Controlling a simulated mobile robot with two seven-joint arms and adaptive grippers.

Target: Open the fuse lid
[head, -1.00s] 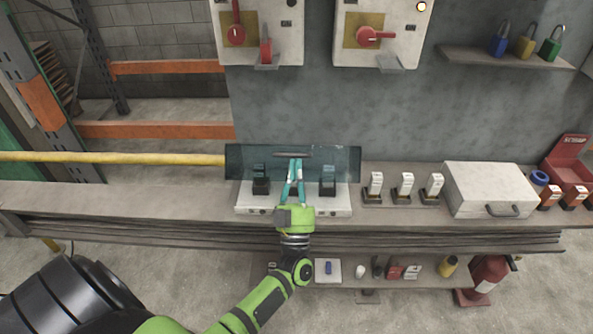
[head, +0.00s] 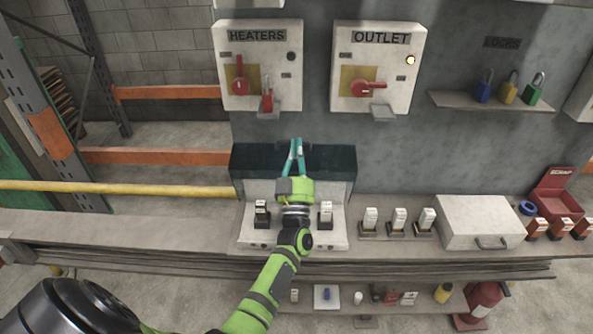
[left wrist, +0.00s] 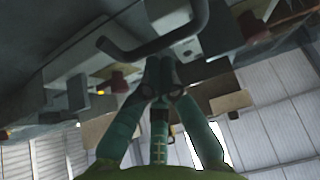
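The fuse lid (head: 333,162) is a dark, see-through panel in the head view. It stands raised at the back of the pale fuse box (head: 340,235), whose front and black-and-white fuses (head: 325,215) are uncovered. My left gripper (head: 296,143) reaches up in front of the lid, its teal fingers together near the lid's upper edge. In the left wrist view the fingertips (left wrist: 160,62) are close together by the lid's dark bar handle (left wrist: 150,48). I cannot tell whether they touch it. My forearm hides the middle of the box. My right gripper is not in view.
Switch boxes marked HEATERS (head: 258,70) and OUTLET (head: 375,70) hang on the wall above. Spare fuses (head: 398,220) and a white case (head: 480,222) stand right of the fuse box on the bench. A yellow rail (head: 110,188) runs at left.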

